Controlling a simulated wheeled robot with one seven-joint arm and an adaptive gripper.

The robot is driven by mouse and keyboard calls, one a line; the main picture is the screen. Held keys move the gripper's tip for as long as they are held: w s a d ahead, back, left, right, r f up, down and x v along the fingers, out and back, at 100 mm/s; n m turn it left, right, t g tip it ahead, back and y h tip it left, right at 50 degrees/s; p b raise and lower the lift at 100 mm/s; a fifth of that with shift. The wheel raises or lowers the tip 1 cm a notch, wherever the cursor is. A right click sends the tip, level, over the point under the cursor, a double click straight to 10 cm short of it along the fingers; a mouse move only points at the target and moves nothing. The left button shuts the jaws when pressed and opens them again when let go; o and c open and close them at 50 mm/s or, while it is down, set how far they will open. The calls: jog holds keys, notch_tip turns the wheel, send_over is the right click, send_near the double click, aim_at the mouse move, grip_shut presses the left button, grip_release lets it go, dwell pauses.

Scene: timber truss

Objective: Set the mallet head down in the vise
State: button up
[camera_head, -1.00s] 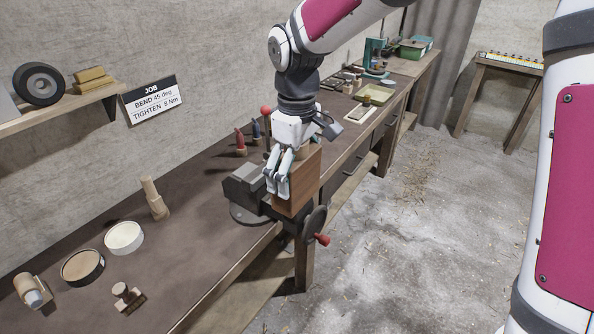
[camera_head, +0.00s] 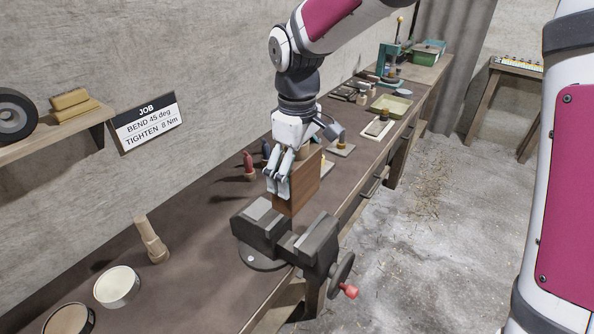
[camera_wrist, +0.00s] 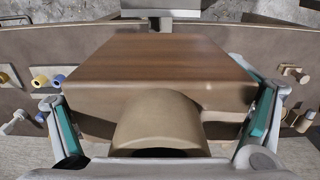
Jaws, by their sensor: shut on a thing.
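The mallet head (camera_head: 300,190) is a brown wooden block. My gripper (camera_head: 277,188) is shut on it. In the wrist view, my finger pads press against the left and right sides of the mallet head (camera_wrist: 150,62), and a pale rounded part (camera_wrist: 160,122) sticks out toward the camera. The dark grey vise (camera_head: 318,240) is bolted near the bench's front edge, with a round handwheel and a red knob. The block appears above and behind the vise jaws in the head view. Its lower edge is partly hidden by the vise, so I cannot tell whether they touch.
The brown bench (camera_head: 190,270) runs along the wall. A wooden peg-like piece (camera_head: 151,240) and a white-topped round tin (camera_head: 117,286) stand left of the vise. Red and blue-handled tools (camera_head: 249,166) stand behind the gripper. A job sign (camera_head: 147,122) hangs on the wall.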

jog(key=shift+f+b, duration=1.4)
jog(key=shift+f, duration=6.3)
jog(key=shift+f, duration=0.35)
jog(key=o, duration=1.7)
